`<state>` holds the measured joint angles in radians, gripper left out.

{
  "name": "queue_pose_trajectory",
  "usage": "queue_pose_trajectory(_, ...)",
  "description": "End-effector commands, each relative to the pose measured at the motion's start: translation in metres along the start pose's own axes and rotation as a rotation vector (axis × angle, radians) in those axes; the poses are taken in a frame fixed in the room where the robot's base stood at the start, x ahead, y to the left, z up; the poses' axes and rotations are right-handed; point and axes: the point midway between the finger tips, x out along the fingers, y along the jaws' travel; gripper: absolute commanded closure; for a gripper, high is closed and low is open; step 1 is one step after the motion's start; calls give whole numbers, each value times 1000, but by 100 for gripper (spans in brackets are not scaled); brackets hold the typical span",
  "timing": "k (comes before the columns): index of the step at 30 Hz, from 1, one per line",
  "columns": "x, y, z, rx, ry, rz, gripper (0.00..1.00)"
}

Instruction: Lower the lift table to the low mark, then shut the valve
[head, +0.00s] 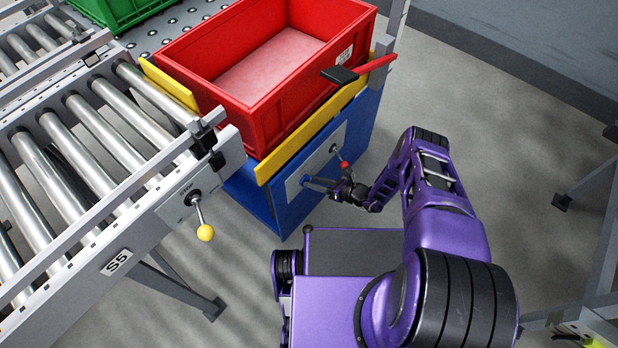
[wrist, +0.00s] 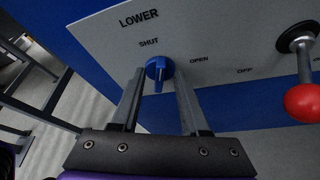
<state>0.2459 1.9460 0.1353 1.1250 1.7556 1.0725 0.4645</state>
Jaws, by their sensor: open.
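The lift table (head: 296,205) has a blue base and yellow edge rails and bears a red crate. A light panel (head: 318,163) on its side carries a lever with a red ball (head: 343,165); in the wrist view the ball (wrist: 303,102) hangs below its pivot. A small blue valve knob (wrist: 160,68) sits under the word LOWER, near the marks SHUT and OPEN. Its grip bar points down in the picture; I cannot tell which mark it is set to. My gripper (wrist: 160,78) is open, its fingers on either side of the knob, with gaps visible.
A red crate (head: 205,93) stands on the table, with a black and red bar (head: 375,64) at its side. A roller conveyor (head: 95,150) with a yellow-ball lever (head: 205,232) stands left. A green crate (head: 120,12) is behind.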

Motion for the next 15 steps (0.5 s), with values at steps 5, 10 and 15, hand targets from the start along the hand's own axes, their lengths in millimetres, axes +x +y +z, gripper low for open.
queue_pose_trajectory(5, 2, 0, -2, 0, -1, -1, 55)
queue_pose_trajectory(10, 2, 0, -2, 0, -1, -2, 55)
queue_pose_trajectory(15, 2, 0, -2, 1, -1, -2, 71)
